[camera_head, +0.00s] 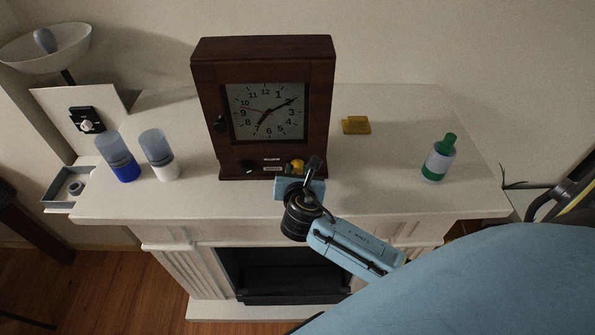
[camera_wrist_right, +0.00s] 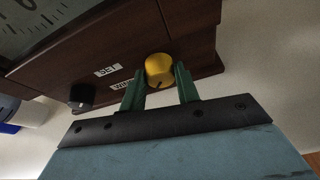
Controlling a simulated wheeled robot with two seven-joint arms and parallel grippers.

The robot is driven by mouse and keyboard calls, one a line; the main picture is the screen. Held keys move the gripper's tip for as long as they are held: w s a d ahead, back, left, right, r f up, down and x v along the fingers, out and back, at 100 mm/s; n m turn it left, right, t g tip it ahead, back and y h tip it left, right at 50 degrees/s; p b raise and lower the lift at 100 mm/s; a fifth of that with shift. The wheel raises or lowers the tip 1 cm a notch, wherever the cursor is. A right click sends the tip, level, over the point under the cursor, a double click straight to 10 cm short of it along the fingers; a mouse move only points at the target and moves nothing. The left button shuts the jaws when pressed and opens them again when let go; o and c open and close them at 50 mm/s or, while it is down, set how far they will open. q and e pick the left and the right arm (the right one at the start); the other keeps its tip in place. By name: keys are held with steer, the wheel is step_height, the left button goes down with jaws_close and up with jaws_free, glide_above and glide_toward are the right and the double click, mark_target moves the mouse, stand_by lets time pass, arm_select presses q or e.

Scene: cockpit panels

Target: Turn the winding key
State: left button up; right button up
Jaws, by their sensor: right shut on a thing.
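A dark wooden clock (camera_head: 262,62) stands upright on the white mantel, its face toward me. A yellow winding key (camera_head: 297,165) sits low on its front, right of the labels. In the right wrist view, the yellow key (camera_wrist_right: 159,66) has a dark mark on its near end. My right gripper (camera_head: 303,173) is shut on the key, with one green finger on each side of it. A black knob (camera_head: 248,166) sits left of the key and shows in the right wrist view (camera_wrist_right: 82,96) beside a label reading SET. My left gripper is not in view.
On the mantel (camera_head: 390,190), a blue-based container (camera_head: 119,158) and a white-based one (camera_head: 158,155) stand left. A yellow block (camera_head: 356,125) and a green-capped bottle (camera_head: 438,160) stand right. The mantel between the block and bottle is clear.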

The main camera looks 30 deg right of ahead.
steer(key=shift+s+d+m+y, duration=0.1)
steer(key=shift+m+y, duration=0.2)
steer(key=shift+m, duration=0.3)
steer(key=shift+f+m+t+y, duration=0.1)
steer(key=shift+m+t+y, duration=0.25)
steer(key=shift+m, duration=0.25)
steer(key=shift+d+f+m+t+y, duration=0.1)
steer(key=shift+m+t+y, duration=0.25)
steer(key=shift+m, duration=0.25)
steer(key=shift+s+f+m+t+y+b, duration=0.1)
steer(key=shift+m+t+y+b, duration=0.25)
steer(key=shift+m+b, duration=0.3)
steer(key=m+b, duration=0.1)
steer(key=m+t+b, duration=0.1)
steer(key=b, duration=0.1)
steer(key=m+t+y+b, duration=0.1)
steer(key=m+b, duration=0.1)
steer(key=shift+d+f, duration=0.15)
steer(key=shift+f, duration=0.1)
steer(key=shift+r+m+t+b, duration=0.1)
steer(key=shift+m+t+b, duration=0.55)
steer(key=shift+m+b, duration=0.85)
